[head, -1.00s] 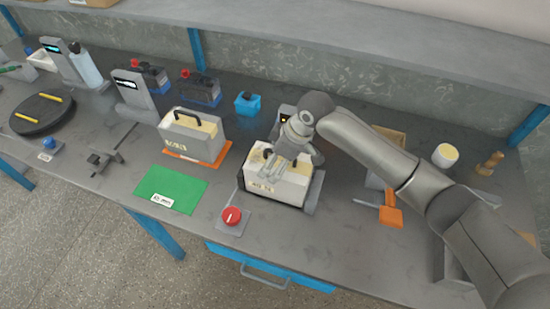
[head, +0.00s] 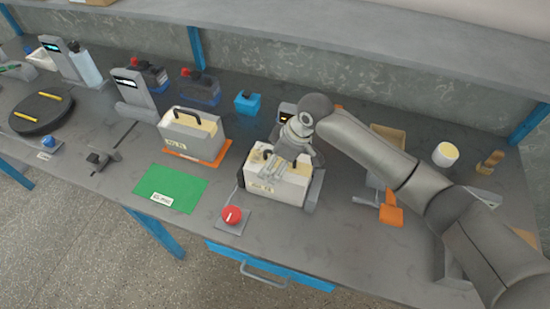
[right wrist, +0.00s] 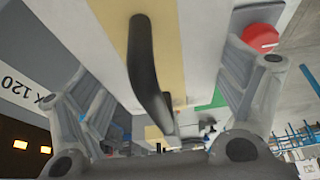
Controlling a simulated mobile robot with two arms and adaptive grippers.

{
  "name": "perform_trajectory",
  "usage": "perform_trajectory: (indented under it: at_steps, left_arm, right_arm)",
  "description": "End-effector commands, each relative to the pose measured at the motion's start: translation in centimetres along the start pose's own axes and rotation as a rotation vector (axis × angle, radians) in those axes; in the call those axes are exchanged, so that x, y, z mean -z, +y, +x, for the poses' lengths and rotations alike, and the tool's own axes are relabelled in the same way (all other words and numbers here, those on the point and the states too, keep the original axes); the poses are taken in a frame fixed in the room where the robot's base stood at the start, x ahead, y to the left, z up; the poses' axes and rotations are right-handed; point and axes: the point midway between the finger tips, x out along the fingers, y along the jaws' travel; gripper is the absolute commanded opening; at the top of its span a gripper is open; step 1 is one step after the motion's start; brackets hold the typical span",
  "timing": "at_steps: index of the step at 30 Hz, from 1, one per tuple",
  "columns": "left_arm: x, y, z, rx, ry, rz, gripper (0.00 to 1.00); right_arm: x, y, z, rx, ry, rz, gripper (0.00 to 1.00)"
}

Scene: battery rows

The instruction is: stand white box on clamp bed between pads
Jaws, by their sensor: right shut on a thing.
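The white box (head: 285,190) stands upright at the clamp bed (head: 315,192), whose grey edge shows along the box's right side. A dark pad-like part (head: 240,179) shows at its left end. My right gripper (head: 276,166) reaches down onto the box top from the right and is shut on the box. In the right wrist view the fingers flank the box's pale top (right wrist: 200,30), with the black handle (right wrist: 145,70) between them. The box's underside is hidden, so I cannot tell whether it touches the bed. My left gripper is not in view.
A similar handled box (head: 190,133) stands on an orange mat to the left, behind a green mat (head: 170,190). An orange-handled tool (head: 390,213) lies right of the bed, under my arm. A small display unit stands behind the bed.

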Motion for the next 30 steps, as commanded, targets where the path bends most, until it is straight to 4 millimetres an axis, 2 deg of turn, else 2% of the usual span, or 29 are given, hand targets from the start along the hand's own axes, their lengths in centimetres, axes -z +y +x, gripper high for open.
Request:
perform_trajectory:
  at_steps: [1, 2, 4, 13, 17, 20, 30]
  left_arm:
    - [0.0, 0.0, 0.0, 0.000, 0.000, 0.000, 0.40]
    - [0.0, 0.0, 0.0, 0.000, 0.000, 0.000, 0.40]
    - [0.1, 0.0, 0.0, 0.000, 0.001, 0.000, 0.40]
    - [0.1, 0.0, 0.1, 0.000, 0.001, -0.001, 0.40]
    - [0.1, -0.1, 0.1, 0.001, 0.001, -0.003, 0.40]
    - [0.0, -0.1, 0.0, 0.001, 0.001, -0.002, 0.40]
    - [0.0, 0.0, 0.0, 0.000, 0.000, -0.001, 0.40]
  right_arm:
    - [0.2, 0.1, -0.1, -0.003, 0.006, -0.002, 0.17]
    - [0.2, 0.1, -0.1, -0.003, 0.006, -0.002, 0.90]
    - [0.2, 0.1, -0.1, -0.003, 0.006, -0.002, 0.99]
    - [-0.2, -0.1, 0.2, 0.002, -0.004, 0.001, 1.00]
    - [-0.1, 0.0, -0.2, 0.000, -0.002, 0.001, 1.00]
    - [-0.1, 0.1, -1.3, -0.002, 0.000, 0.000, 1.00]
    - [0.0, 0.1, -8.5, -0.004, 0.003, -0.002, 1.00]
